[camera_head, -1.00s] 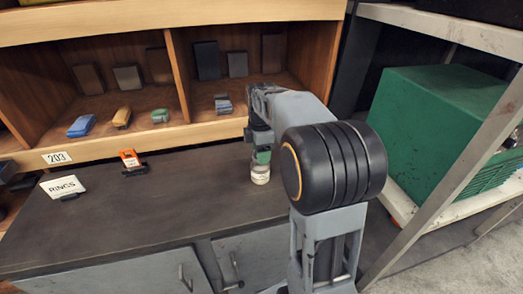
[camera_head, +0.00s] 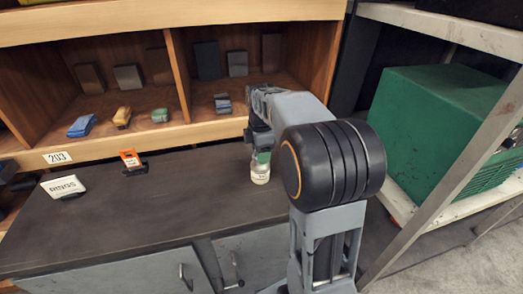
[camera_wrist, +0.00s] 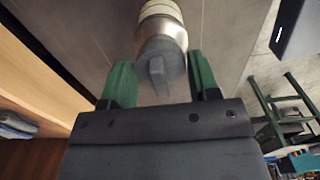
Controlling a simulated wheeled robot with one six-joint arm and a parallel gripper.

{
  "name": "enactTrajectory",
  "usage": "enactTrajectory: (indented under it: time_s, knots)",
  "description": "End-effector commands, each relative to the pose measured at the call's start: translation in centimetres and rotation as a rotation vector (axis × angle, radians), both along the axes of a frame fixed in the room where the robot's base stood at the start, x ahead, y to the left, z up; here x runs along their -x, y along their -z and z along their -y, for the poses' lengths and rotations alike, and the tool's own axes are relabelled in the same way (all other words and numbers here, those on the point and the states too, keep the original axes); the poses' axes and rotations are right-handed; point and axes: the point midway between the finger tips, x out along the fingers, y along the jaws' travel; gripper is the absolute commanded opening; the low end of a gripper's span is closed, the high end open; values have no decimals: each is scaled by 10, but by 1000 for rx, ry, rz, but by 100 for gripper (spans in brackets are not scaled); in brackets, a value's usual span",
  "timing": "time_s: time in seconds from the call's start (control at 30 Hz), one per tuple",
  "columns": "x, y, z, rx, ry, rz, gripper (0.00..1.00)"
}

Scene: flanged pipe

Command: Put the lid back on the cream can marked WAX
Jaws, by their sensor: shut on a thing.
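The cream can (camera_head: 260,177) stands upright on the dark bench top, below my gripper (camera_head: 262,157). Its marking cannot be read. In the wrist view the can (camera_wrist: 160,12) shows a pale, banded side at the top. The grey lid (camera_wrist: 158,62), with a raised tab, is at the near end of the can, in line with it. I cannot tell whether it is fully seated. My gripper (camera_wrist: 160,84) has its green fingers on both sides of the lid, shut on it. My arm hides part of the bench behind.
A wooden shelf with several small blocks (camera_head: 122,117) stands behind the bench. A RINGS sign (camera_head: 63,187) and an orange tag (camera_head: 132,160) are on the bench's left. A green box (camera_head: 435,125) sits on a rack at right. The bench middle (camera_head: 165,205) is clear.

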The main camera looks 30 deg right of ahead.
Motion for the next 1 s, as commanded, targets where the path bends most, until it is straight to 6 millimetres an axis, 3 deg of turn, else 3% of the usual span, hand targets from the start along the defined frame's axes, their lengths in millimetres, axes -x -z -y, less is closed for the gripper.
enactTrajectory:
  time_s: [0.97, 1.0]
  knots:
    - [0, 1, 0, 0, 0, 0, 34]
    - [0, 1, 0, 0, 0, 0, 58]
